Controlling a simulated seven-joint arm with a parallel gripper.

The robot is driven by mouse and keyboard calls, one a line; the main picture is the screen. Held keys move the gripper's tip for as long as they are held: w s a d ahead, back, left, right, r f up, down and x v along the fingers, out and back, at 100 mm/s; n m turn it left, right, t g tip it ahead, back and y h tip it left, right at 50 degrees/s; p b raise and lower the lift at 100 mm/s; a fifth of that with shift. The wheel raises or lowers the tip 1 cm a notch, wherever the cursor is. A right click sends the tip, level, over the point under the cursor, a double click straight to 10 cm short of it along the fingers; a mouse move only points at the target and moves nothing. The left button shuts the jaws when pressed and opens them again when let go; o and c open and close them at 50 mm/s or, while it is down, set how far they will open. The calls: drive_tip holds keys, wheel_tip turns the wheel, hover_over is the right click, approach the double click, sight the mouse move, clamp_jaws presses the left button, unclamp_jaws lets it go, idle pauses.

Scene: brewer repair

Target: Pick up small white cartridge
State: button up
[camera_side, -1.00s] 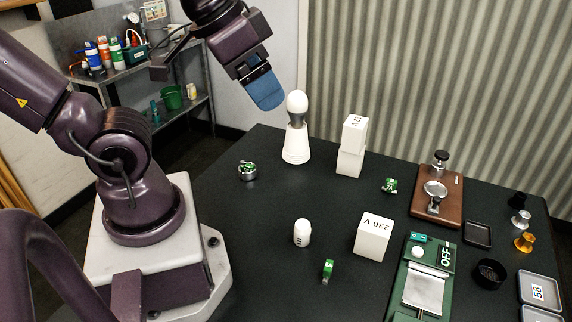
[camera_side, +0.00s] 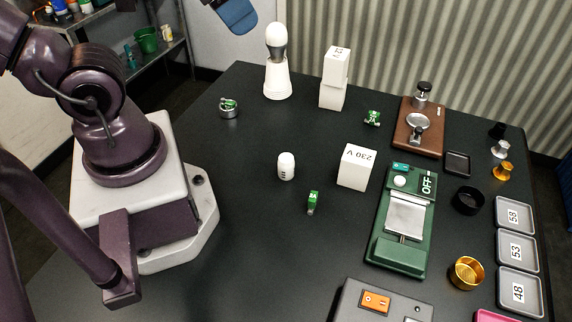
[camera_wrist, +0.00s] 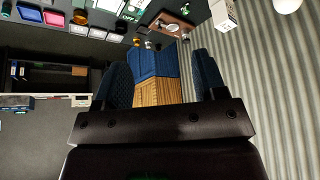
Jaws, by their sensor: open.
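The small white cartridge (camera_side: 286,167) stands upright on the black table in the side view, with dark marks low on its side. It is left of the white 230 V box (camera_side: 357,167). My gripper (camera_side: 237,14) shows only its blue fingers at the top edge of the side view, high and well away from the cartridge. In the wrist view my open gripper (camera_wrist: 160,62) has its two blue fingers apart. A blue and wood-coloured thing shows between them, and I cannot tell what it is. I cannot make out the cartridge in the wrist view.
A small green part (camera_side: 313,202) lies near the cartridge. Behind stand a white stand with a bulb (camera_side: 277,82) and stacked white boxes (camera_side: 332,95).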

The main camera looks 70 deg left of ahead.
drive_tip(key=w+d+f+m+g+y, duration=0.2)
drive_tip(key=d+f+m+g, duration=0.45)
drive_tip(key=f, duration=0.55)
drive_tip(key=m+t+y, duration=0.3)
drive_tip(key=m+y, duration=0.7)
drive_tip(key=m, duration=0.4)
approach(287, 163)
drive_tip(key=shift+n, duration=0.25)
drive_tip(key=s, duration=0.4)
drive_tip(key=shift+s+d+f, duration=0.3)
drive_tip(key=shift+f, duration=0.05)
drive_tip(key=w+t, duration=0.1)
drive_tip(key=w+m+t, duration=0.1)
drive_tip(key=shift+w+d+r+y, duration=0.1)
drive_tip(key=shift+w+d+y, duration=0.25)
drive_tip(key=shift+y, duration=0.05)
drive_tip(key=shift+m, duration=0.3)
drive_tip(key=x, duration=0.6)
drive_tip(key=shift+w+a+r, duration=0.1)
drive_tip(key=shift+w+a, duration=0.05)
drive_tip(key=shift+a, duration=0.15)
drive_tip(key=shift+x, duration=3.2)
drive_tip(key=shift+d, duration=0.1)
